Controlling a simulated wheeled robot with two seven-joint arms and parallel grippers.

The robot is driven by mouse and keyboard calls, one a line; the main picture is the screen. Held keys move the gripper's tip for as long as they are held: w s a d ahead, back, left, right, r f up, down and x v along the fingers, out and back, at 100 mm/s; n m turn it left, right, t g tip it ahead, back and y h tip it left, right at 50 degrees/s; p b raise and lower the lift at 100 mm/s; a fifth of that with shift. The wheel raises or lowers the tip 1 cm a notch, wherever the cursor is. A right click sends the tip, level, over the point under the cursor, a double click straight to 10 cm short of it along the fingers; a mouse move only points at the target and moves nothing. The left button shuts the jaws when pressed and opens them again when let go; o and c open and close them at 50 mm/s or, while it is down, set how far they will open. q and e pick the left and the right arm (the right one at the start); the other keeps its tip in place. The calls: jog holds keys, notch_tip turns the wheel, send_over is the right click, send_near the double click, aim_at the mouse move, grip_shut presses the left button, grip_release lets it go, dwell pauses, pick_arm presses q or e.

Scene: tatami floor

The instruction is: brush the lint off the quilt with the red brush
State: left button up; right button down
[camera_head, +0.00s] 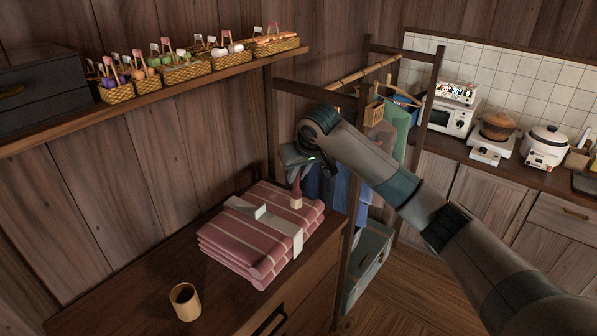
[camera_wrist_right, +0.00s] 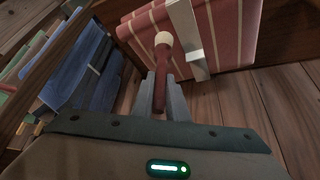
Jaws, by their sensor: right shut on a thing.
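The quilt (camera_head: 232,243) is pink-red with pale stripes, folded in a stack on a wooden cabinet, with a white band around it. It also shows at the top of the wrist view (camera_wrist_right: 222,30). My right gripper (camera_head: 297,168) is shut on the red brush (camera_head: 296,187), which points down with its pale end over the quilt's back right part. In the wrist view the brush (camera_wrist_right: 160,75) stands out between the fingers (camera_wrist_right: 162,100). I cannot tell whether its tip touches the cloth. No lint can be made out. My left gripper is not in view.
A brown cup (camera_head: 185,302) stands in front of the quilt on the cabinet top (camera_head: 120,310). A shelf (camera_head: 150,98) with several small baskets runs along the wall above. A wooden rack (camera_head: 352,200) with hanging clothes stands close to the right.

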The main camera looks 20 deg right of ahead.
pick_arm(q)
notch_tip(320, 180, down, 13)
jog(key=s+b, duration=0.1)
jog(key=b, duration=1.1)
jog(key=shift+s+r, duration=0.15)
pick_arm(e)
jog(key=s+a+f, duration=0.2)
jog(key=s+f, duration=0.4)
jog(key=s, duration=0.5)
jog(key=s+a+f, duration=0.3)
jog(key=s+f, duration=0.3)
jog(key=s, duration=0.6)
jog(key=shift+m+h, duration=0.3)
jog(key=shift+m, duration=0.1)
jog(key=shift+f, duration=0.1)
